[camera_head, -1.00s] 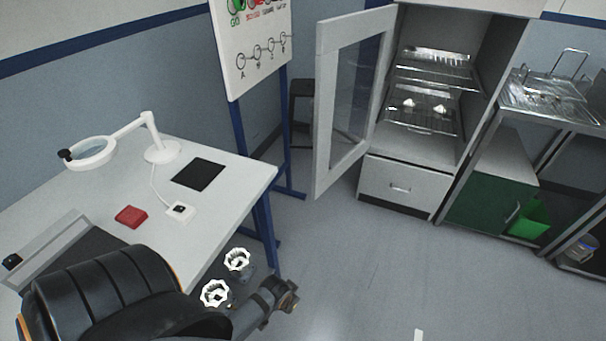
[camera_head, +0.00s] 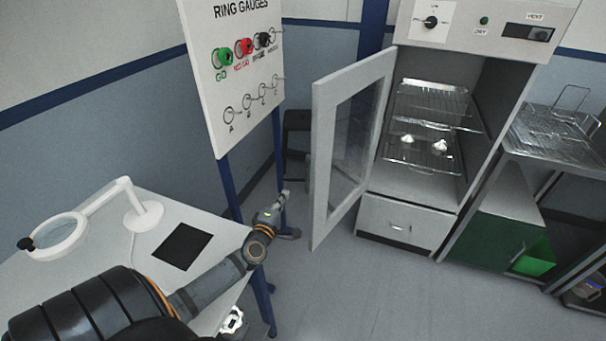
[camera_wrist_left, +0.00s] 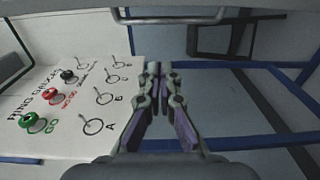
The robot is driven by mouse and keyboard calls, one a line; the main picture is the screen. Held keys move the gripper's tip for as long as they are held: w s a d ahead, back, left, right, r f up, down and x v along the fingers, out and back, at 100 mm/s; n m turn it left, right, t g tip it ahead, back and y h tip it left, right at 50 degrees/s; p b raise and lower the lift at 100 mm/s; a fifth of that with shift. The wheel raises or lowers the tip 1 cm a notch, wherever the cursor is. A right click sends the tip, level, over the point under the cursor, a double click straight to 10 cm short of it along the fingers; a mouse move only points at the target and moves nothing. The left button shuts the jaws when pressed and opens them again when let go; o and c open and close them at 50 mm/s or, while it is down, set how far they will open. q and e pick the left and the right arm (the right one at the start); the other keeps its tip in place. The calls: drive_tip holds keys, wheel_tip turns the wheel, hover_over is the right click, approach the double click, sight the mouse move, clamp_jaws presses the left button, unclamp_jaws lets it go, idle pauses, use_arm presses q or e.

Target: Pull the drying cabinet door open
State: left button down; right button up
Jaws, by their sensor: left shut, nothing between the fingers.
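The drying cabinet (camera_head: 395,219) stands at the back right. Its glazed door (camera_head: 322,165) stands wide open, swung out to the left, and the inside shows. My left gripper (camera_head: 283,197) is shut and empty, left of the door's outer side and apart from it. In the left wrist view the closed fingers (camera_wrist_left: 158,68) point toward a horizontal bar handle (camera_wrist_left: 168,20), which appears to be on the door; a gap lies between them. My right gripper is out of view.
A ring gauge board (camera_head: 235,85) on blue legs stands close left of the gripper. A white bench with a magnifier lamp (camera_head: 60,236) is at the left. A metal trolley (camera_head: 560,135) stands right of the cabinet. The floor before the cabinet is clear.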

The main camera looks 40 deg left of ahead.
use_arm(q)
drive_tip(key=w+d+r, duration=0.1)
drive_tip(key=w+d, duration=0.1)
drive_tip(key=w, duration=0.6)
drive_tip(key=shift+w+d, duration=0.15)
drive_tip(key=shift+d, duration=0.1)
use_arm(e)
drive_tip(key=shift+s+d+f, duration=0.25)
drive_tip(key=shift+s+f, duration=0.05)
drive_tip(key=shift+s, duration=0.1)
